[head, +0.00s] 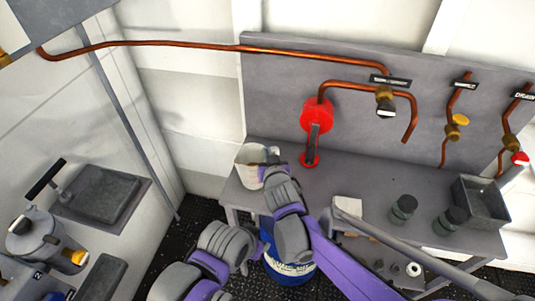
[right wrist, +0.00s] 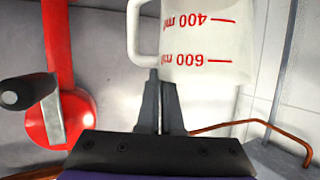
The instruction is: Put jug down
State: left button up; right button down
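The white jug (head: 250,168) is at the left end of the grey bench (head: 345,178). I cannot tell whether its base touches the bench top. In the right wrist view, the jug (right wrist: 205,45) shows red 400 and 600 ml marks, upside down in the picture, and its handle is at left. My right gripper (head: 268,163) is at the jug, partly hidden by its own wrist. In the wrist view its fingers (right wrist: 160,78) are close together at the handle and look shut on it. My left gripper is not in view.
A red lever fitting (head: 317,112) stands just right of the jug. Copper pipes with valves run along the back panel. Dark-lidded jars (head: 403,208) and a grey bin (head: 482,205) stand on the bench's right.

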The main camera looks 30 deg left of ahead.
jog(key=shift+f, duration=0.15)
jog(key=c, duration=1.1)
grip_release()
jog(key=shift+s+d+r, duration=0.1)
jog(key=shift+s+r, duration=0.05)
jog(key=shift+r, duration=0.15)
jog(key=v, duration=1.1)
jog(key=shift+s+d+r, duration=0.1)
jog(key=shift+s+d, duration=0.1)
jog(key=shift+s, duration=0.05)
